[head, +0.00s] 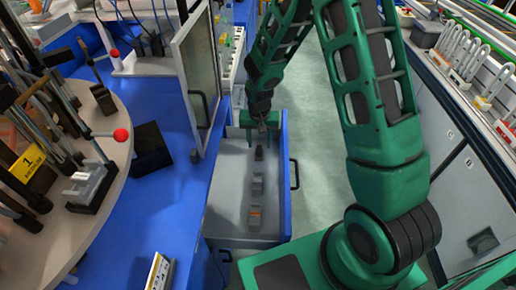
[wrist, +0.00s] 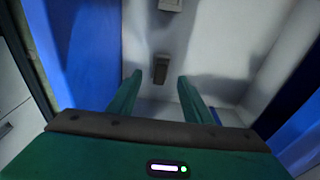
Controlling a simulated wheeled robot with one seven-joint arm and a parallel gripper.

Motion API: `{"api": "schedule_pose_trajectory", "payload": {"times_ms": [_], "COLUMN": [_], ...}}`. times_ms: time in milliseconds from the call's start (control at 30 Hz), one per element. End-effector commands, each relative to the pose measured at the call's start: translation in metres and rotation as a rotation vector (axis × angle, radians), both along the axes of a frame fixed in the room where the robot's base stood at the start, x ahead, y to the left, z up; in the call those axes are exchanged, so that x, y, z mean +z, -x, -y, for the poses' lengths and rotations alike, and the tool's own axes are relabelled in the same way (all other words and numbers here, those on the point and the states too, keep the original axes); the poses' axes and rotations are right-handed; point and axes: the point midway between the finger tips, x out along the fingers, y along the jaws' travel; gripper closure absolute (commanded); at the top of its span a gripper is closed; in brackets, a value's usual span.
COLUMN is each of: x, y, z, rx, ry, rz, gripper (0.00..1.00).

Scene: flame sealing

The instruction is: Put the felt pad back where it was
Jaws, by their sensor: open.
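An open drawer (head: 225,209) holds three small things in a row. The farthest is a dark block (head: 259,153), perhaps the felt pad, though I cannot tell for sure. A grey block (head: 257,186) lies in the middle, and a grey and orange block (head: 254,217) lies nearest. My gripper (head: 261,127) is over the far end of the drawer, open and empty. In the wrist view the dark block (wrist: 160,68) shows just past and between the spread fingertips of my gripper (wrist: 160,78), apart from them. The grey block shows at the top edge (wrist: 170,5).
A blue bench (head: 180,215) stands left of the drawer, with a round table (head: 75,235) carrying tools and red-knobbed levers. A glass-panelled door (head: 197,75) stands open above the drawer's left side. Clear floor (head: 312,150) lies to the right.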

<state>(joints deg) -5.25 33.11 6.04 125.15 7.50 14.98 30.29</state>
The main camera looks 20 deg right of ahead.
Motion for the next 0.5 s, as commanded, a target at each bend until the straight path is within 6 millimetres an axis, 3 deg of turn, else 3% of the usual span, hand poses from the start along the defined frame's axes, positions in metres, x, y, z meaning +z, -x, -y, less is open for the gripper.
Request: {"api": "schedule_pose_trajectory", "payload": {"times_ms": [233,500], "x": [0.041,0.060], "y": [0.004,0.007], "z": [-0.002,-0.003], "rx": [0.000,0.000], "ry": [-0.001,0.000], "rz": [0.004,0.000], "gripper": [0.55,0.55]}}
